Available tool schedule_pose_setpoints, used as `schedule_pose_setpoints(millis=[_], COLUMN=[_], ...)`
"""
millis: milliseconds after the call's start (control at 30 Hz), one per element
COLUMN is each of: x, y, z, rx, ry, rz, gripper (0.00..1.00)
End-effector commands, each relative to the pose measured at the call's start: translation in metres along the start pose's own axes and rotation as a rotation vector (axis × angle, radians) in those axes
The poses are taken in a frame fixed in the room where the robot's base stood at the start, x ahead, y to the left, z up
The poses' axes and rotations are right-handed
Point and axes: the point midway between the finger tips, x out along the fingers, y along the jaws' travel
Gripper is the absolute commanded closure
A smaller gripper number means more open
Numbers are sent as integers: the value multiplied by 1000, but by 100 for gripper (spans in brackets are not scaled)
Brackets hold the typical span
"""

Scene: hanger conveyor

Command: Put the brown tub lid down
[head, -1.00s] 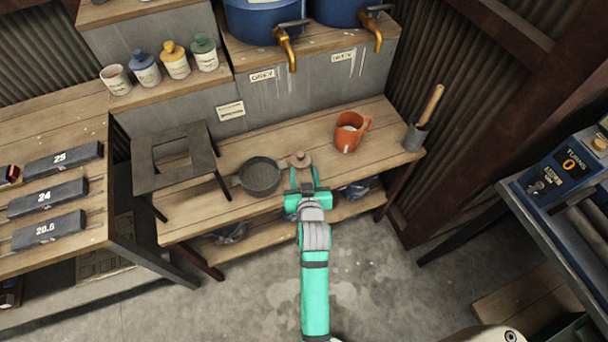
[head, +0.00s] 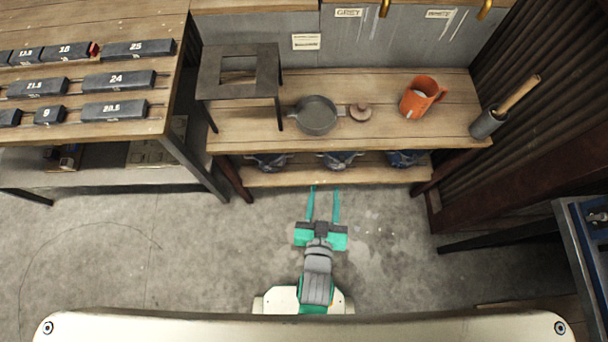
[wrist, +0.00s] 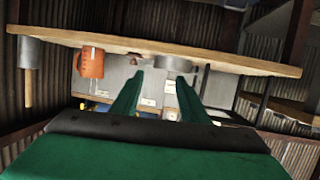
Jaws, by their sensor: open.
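The brown tub lid (head: 360,112), a small round disc with a knob, lies on the wooden bench (head: 440,130), just right of the grey round pan (head: 316,115). In the wrist view only a small part of the lid seems to show at the bench edge. My gripper (head: 323,190) is open and empty, with its two green fingers apart. It is in front of the bench, clear of the lid. The wrist view shows the open fingers (wrist: 155,85) with nothing between them.
An orange jug (head: 418,97) stands right of the lid, and a grey holder with a wooden-handled tool (head: 488,122) stands at the bench's right end. A dark metal stand (head: 240,82) is at the left. Bundles lie on the lower shelf (head: 300,178). The floor in front is clear.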

Motion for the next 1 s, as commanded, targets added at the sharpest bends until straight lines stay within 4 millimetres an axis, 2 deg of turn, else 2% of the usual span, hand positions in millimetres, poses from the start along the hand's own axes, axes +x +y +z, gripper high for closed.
schedule_pose_setpoints(millis=[33, 200, 300, 433, 633, 1000], x=[-21, -81, -113, -144, -165, -166], y=[-6, -21, -27, -33, -36, -36], z=[4, -2, -9, -20, -30, -30], rx=[-4, -10, -10, -10, -7, -7], ry=[-2, 26, 41, 58, 73, 75], rz=[-14, -54, -77, -102, -118, -119], gripper=[60, 60, 60, 60, 60, 60])
